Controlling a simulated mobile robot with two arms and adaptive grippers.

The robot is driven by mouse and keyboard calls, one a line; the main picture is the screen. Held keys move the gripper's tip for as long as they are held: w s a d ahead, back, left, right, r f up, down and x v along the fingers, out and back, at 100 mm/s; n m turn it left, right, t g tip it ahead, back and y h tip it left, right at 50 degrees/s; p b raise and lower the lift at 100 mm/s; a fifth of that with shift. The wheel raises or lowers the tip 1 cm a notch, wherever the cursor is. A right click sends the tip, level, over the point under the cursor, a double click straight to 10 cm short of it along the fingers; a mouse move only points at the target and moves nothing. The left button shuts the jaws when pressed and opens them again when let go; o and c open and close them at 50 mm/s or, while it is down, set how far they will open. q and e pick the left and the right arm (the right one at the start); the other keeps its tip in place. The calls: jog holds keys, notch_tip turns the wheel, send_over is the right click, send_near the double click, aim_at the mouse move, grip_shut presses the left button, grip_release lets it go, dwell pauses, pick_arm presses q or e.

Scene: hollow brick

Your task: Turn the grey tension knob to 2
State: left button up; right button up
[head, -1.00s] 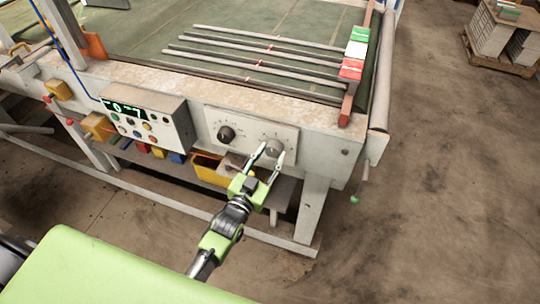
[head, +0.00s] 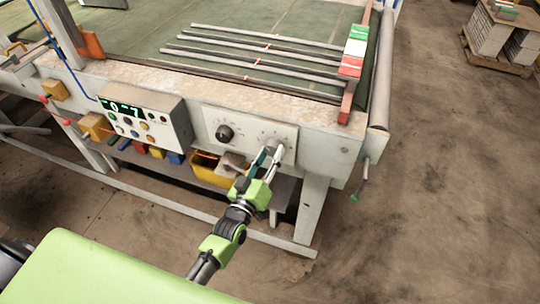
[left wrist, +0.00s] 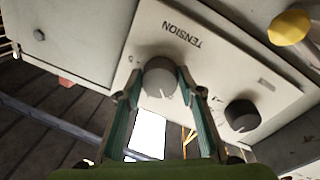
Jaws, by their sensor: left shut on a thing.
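The grey tension knob (left wrist: 160,78) sits on a pale panel (left wrist: 190,60) labelled TENSION, which appears upside down in the left wrist view. A short light mark shows on the knob near its lower edge in that view. The scale numbers are too small to read. My left gripper (left wrist: 161,84) has a finger on each side of the knob and is shut on it. In the head view, the left gripper (head: 271,152) reaches the panel's right part and its fingertips largely cover the knob. My right gripper is not in view.
A black knob (head: 225,133) is on the same panel, left of the grey one. A control box (head: 145,119) with a green display and buttons stands further left. A yellow bin (head: 208,172) is below the panel. Open floor lies to the right.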

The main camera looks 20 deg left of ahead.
pick_arm(q)
jog(key=shift+n, duration=0.3)
jog(key=o, duration=1.1)
jog(key=s, duration=0.8)
jog(key=s+a, duration=0.1)
jog(key=s, duration=0.3)
jog(key=shift+f, duration=0.35)
